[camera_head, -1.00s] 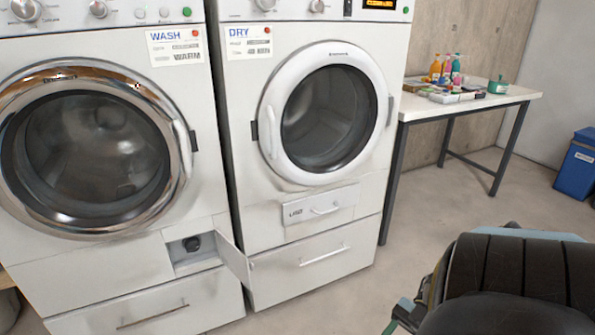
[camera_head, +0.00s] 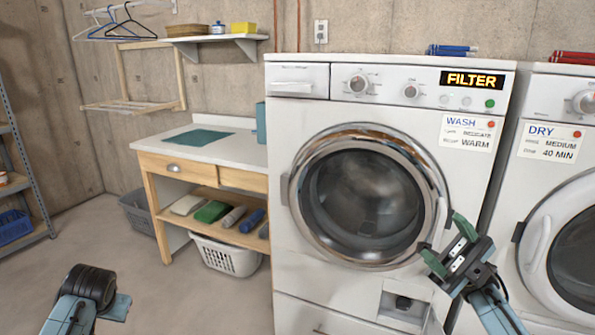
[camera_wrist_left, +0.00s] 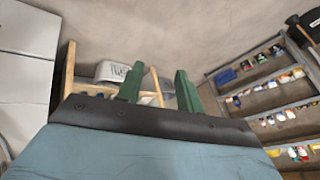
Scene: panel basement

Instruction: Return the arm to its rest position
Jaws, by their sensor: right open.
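My right gripper (camera_head: 449,244) is raised in front of the lower right edge of the washer (camera_head: 300,240) in the head view. Its two green fingers are spread apart with nothing between them. I cannot tell whether it touches the washer. My left arm shows at the lower left of the head view, but its gripper does not show there. In the left wrist view my left gripper (camera_wrist_left: 159,88) has its two green fingers apart and holds nothing.
The washer display reads FILTER, and its lower filter compartment (camera_head: 402,303) is open. The dryer (camera_head: 515,190) stands right of it. A wooden table (camera_head: 158,160) with a laundry basket (camera_head: 226,257) below stands left. A metal shelf (camera_head: 38,205) is far left. Floor at left is clear.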

